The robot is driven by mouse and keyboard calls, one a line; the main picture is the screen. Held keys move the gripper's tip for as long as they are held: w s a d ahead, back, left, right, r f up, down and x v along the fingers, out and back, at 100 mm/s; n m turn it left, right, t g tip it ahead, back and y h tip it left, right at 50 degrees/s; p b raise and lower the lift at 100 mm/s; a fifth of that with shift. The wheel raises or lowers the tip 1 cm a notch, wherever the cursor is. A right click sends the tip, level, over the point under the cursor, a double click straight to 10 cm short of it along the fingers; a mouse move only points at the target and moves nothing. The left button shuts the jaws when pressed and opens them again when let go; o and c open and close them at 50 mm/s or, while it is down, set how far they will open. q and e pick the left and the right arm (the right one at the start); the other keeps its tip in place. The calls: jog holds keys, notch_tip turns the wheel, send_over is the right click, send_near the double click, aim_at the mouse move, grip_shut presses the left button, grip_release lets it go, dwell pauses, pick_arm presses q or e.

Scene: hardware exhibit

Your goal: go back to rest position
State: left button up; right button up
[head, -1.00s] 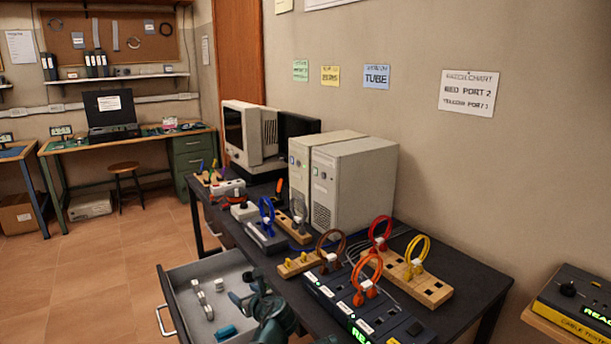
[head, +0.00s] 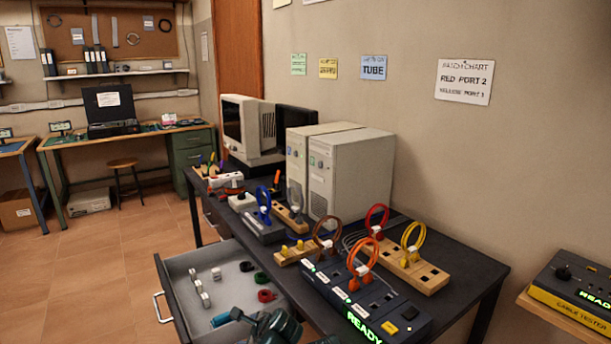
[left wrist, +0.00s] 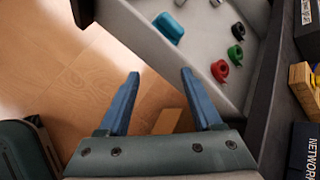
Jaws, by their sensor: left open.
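My left gripper (head: 250,322) is at the bottom of the head view, over the near part of the open drawer (head: 170,296). In the left wrist view its two blue fingers (left wrist: 160,73) are spread apart with nothing between them. Wood-coloured floor and the drawer's pale wall show beyond the fingers. My right gripper is not in view.
The drawer juts out from the dark bench (head: 468,270) and holds white pieces, a teal piece (left wrist: 168,27), and black, green and red (head: 266,296) coils. A network box (head: 372,302) with an orange cable stands close by. Open floor (head: 90,285) lies left.

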pick_arm(q)
jog(key=s+d+f+n+g+h+b, duration=0.25)
jog(key=s+d+f+n+g, duration=0.2)
jog(key=s+f+n, duration=0.45)
jog(key=s+d+f+n+g+h+b, duration=0.25)
jog(key=s+d+f+n, duration=0.2)
jog(key=s+n, duration=0.4)
notch_tip(320, 180, up, 26)
jog(key=s+m+p, duration=0.1)
jog(key=m+p, duration=0.1)
jog(key=p, duration=2.3)
jog(key=shift+s, duration=0.3)
jog(key=shift+d, duration=0.1)
